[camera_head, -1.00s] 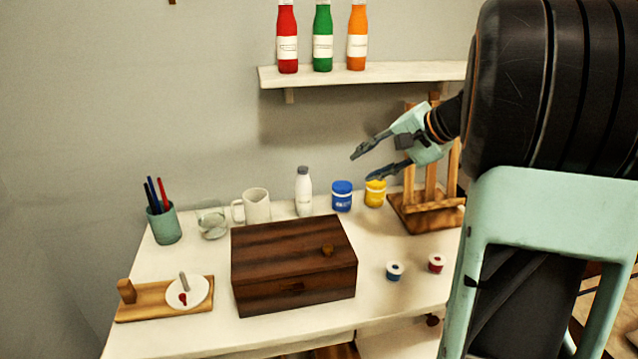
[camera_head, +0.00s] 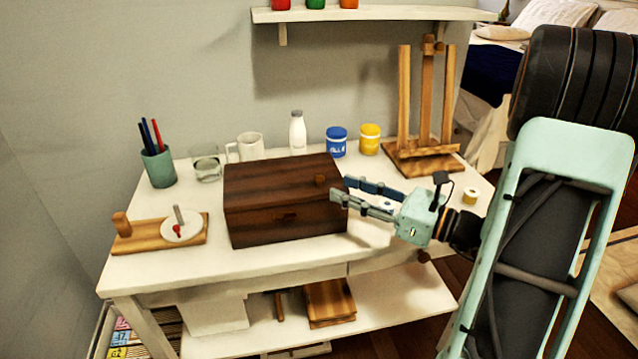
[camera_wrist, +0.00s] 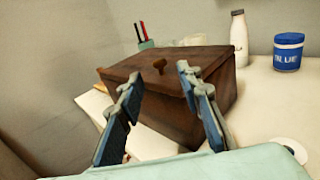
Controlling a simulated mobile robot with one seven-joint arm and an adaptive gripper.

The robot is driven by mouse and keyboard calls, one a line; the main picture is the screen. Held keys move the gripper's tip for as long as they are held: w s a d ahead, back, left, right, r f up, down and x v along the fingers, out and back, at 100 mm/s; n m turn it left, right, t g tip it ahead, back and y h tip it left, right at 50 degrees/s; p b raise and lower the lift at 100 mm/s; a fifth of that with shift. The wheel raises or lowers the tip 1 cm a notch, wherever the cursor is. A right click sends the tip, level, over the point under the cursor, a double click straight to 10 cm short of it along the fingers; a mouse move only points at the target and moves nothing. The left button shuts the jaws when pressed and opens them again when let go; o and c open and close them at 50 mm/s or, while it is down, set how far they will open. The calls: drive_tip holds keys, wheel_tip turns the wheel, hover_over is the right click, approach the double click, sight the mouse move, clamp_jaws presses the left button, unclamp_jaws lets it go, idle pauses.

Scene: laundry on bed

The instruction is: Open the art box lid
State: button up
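The art box (camera_head: 285,222) is a dark brown wooden box with its lid (camera_head: 270,173) shut, standing on the white table. In the wrist view, the box lies ahead of the two spread fingers (camera_wrist: 157,82). I cannot tell whether a fingertip touches the box.
Behind the box stand a white mug (camera_head: 250,147), a white bottle (camera_head: 298,133), a blue jar (camera_head: 336,142) and a yellow jar (camera_head: 370,139). A wooden easel (camera_head: 424,158) is at the back right. A board with a palette (camera_head: 160,232) and a pen cup (camera_head: 159,167) are left.

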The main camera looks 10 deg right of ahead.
sight(319, 177)
drive_tip(key=b+x, duration=0.1)
drive_tip(key=x, duration=0.6)
drive_tip(key=shift+w+a+f, duration=0.1)
drive_tip(key=shift+a, duration=0.05)
drive_tip(key=shift+c, duration=0.7)
clamp_jaws()
